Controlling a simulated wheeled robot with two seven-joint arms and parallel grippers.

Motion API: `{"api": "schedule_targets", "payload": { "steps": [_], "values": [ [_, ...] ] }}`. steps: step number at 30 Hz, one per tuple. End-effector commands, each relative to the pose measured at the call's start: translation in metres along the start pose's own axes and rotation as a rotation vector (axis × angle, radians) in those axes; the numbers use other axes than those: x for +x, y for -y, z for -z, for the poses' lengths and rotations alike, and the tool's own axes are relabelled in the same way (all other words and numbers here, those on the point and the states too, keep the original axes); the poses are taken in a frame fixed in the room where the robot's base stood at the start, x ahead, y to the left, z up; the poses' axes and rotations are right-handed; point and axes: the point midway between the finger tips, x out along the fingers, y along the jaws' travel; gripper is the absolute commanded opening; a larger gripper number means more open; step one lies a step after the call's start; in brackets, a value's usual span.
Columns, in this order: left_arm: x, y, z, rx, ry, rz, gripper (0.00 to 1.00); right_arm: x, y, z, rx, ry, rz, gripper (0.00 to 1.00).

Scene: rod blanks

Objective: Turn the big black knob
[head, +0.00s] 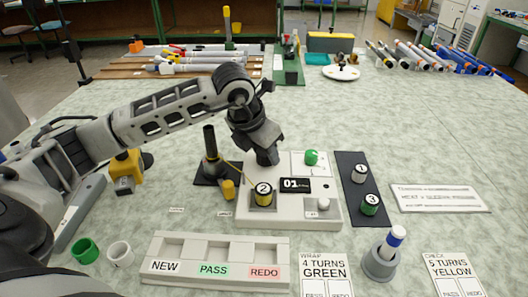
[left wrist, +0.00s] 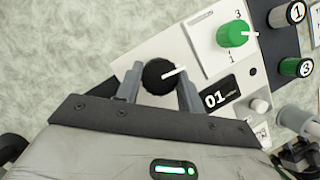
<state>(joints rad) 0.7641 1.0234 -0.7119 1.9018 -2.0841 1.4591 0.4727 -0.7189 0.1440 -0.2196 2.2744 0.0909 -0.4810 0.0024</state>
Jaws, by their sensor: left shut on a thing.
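The big black knob (left wrist: 158,76) is on the light panel (left wrist: 180,45), with a white pointer line aimed to the right and slightly up in the left wrist view. My left gripper (left wrist: 161,82) has one finger on each side of the knob and is shut on it. In the head view my left gripper (head: 267,160) reaches down to the back left of the panel (head: 285,218) and hides the knob. My right gripper is not in view.
On the panel are a green knob (head: 311,157), a display (head: 295,185) reading 01, a pale button (head: 323,204) and a spool marked 2 (head: 263,194). Spools 1 (head: 359,174) and 3 (head: 370,205) stand right on a dark strip. A sorting tray (head: 215,248) is in front.

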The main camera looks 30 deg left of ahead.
Motion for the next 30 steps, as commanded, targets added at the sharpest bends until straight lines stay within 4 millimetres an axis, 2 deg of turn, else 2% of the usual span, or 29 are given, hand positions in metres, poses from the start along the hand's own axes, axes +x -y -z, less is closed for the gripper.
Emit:
{"api": "schedule_targets", "payload": {
  "steps": [17, 30],
  "values": [
    [0.0006, 0.0032, -0.0008, -0.506, -0.001, -0.211, 0.15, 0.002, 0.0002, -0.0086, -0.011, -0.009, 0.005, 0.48],
    [0.0004, 0.0048, -0.0024, -0.861, -0.002, -0.358, 0.15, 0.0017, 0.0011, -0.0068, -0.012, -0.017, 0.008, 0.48]
  ]
}}
